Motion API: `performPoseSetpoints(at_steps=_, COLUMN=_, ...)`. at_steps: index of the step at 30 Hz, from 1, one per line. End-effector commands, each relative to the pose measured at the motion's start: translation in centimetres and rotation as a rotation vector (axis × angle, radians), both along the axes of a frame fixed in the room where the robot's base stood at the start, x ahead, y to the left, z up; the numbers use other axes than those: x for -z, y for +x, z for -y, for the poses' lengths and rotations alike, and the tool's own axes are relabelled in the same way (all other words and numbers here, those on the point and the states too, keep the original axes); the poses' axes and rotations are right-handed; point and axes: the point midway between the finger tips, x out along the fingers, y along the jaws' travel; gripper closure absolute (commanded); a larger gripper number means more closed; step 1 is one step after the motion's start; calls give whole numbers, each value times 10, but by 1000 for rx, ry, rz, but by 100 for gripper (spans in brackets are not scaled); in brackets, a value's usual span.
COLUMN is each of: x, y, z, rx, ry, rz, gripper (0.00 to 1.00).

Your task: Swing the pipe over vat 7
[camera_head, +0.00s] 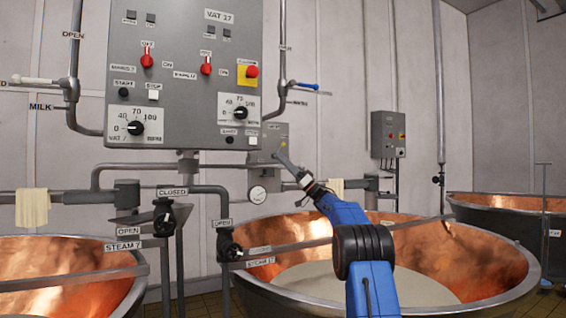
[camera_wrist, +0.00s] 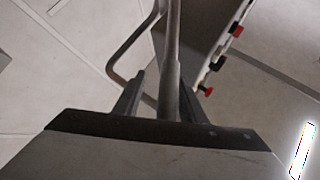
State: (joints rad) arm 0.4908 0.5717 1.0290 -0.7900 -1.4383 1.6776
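A grey pipe (camera_head: 283,50) with a blue-handled valve (camera_head: 305,86) comes down right of the control panel. A second grey pipe (camera_head: 75,45) hangs to its left and curves in below. My gripper (camera_head: 281,148) is raised over the right copper vat (camera_head: 490,255), near the lower end of the right pipe. In the wrist view my fingers (camera_wrist: 158,92) stand apart, with a grey pipe (camera_wrist: 173,45) showing between them. A gap shows on its left; I cannot tell whether it touches the right finger. The left copper vat (camera_head: 60,270) is near a label reading like STEAM 7.
The grey control panel (camera_head: 185,75), labelled like VAT 17, has red switches and dials. A third vat (camera_head: 515,205) stands far right. Cloths (camera_head: 32,207) hang on the rail.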

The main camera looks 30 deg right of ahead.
Motion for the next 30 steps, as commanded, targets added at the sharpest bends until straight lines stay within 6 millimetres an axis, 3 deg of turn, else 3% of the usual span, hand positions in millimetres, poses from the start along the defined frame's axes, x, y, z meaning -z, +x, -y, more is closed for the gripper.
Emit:
performPoseSetpoints(at_steps=8, x=19, y=-14, z=17, rx=1, ry=0, rz=0, gripper=63)
performPoseSetpoints(at_steps=24, x=94, y=-62, z=76, rx=3, ry=2, rz=-2, gripper=63)
performPoseSetpoints(at_steps=30, x=113, y=-74, z=91, rx=1, ry=0, rz=-1, gripper=63)
